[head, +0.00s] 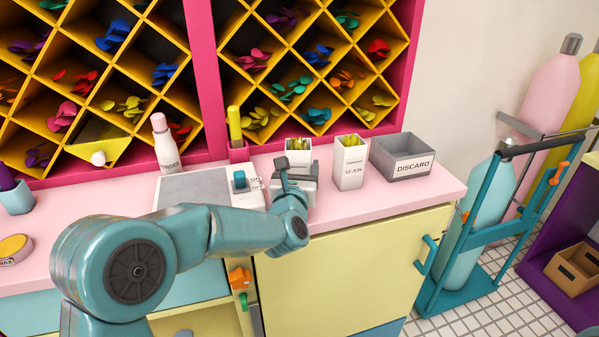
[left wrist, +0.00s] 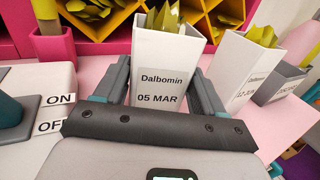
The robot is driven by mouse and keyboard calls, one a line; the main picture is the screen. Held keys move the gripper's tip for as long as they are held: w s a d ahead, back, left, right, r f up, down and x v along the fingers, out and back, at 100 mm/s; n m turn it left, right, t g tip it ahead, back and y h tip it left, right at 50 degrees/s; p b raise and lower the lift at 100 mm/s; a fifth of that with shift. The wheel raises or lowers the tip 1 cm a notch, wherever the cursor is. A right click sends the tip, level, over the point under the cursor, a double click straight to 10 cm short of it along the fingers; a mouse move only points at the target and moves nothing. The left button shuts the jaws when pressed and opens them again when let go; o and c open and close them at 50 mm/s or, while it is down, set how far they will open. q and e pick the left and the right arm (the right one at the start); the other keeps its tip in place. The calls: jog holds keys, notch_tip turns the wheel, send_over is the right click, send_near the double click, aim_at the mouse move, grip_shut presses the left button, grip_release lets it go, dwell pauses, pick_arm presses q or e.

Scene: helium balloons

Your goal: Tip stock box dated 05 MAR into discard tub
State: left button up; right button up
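The stock box dated 05 MAR (left wrist: 160,72) is white, labelled "Dalbomin", with yellow-green packets in its open top. It stands upright on the pink counter. In the head view the box (head: 298,146) is partly hidden behind my left gripper (head: 296,172). In the left wrist view my left gripper (left wrist: 163,88) has one finger on each side of the box, close to its walls; the fingers look open, with narrow gaps. The discard tub (head: 405,167) is grey, marked "DISCARD", at the counter's right end. It looks empty. My right gripper is not in view.
A second white box dated 12 JUN (head: 350,165) stands between the 05 MAR box and the tub. A diamond-shaped rack (head: 285,60) stands behind the counter.

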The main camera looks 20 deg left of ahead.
aim_at(298, 154)
pick_arm(q)
grip_shut()
jog(key=shift+r, duration=2.05)
